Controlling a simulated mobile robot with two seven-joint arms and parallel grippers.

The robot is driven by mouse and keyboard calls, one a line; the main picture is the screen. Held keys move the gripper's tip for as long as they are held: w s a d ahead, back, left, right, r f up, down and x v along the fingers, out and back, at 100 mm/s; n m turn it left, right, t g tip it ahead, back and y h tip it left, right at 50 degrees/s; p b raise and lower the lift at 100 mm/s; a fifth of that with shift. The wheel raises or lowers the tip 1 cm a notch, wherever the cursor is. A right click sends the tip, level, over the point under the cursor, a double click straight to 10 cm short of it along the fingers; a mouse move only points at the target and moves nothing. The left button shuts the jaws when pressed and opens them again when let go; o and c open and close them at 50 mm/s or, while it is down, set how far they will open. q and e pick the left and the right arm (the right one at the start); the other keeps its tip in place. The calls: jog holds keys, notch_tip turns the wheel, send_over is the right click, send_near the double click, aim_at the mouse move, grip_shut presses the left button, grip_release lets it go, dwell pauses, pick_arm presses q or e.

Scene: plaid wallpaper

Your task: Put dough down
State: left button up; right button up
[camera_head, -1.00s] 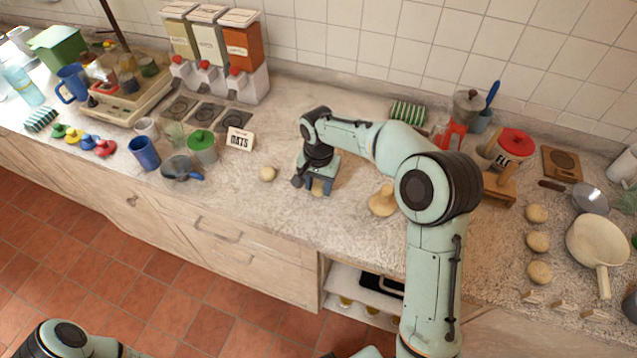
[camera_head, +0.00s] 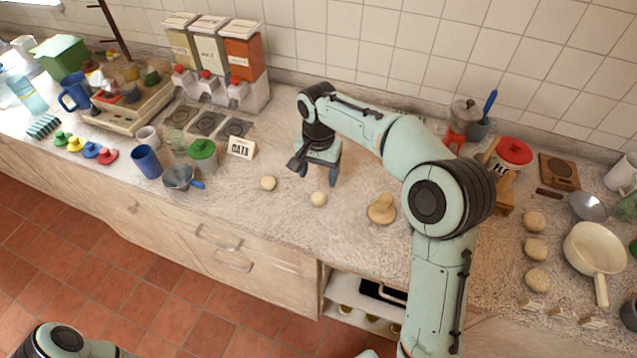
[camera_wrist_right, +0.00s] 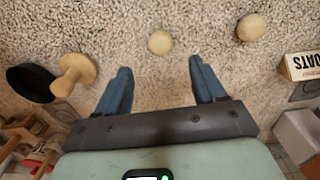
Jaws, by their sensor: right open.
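A round dough ball (camera_head: 318,198) lies on the counter in the head view, below and in front of my right gripper (camera_head: 318,177). In the right wrist view that dough ball (camera_wrist_right: 160,42) lies beyond the fingertips, apart from them. My right gripper (camera_wrist_right: 160,72) is open and empty, raised above the counter. A second dough ball (camera_head: 268,183) lies to the left; it also shows in the right wrist view (camera_wrist_right: 251,27). Several more dough balls (camera_head: 535,250) lie in a column at the right. My left gripper is out of view.
A wooden press-like piece (camera_head: 381,209) stands right of the loose dough. The OATS sign (camera_head: 241,148), a green-lidded jar (camera_head: 202,155) and a small pan (camera_head: 180,178) stand to the left. A cream pan (camera_head: 594,248) lies far right. Counter around the two dough balls is clear.

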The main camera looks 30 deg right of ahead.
jog(key=shift+r, duration=1.75)
jog(key=shift+f, duration=0.1)
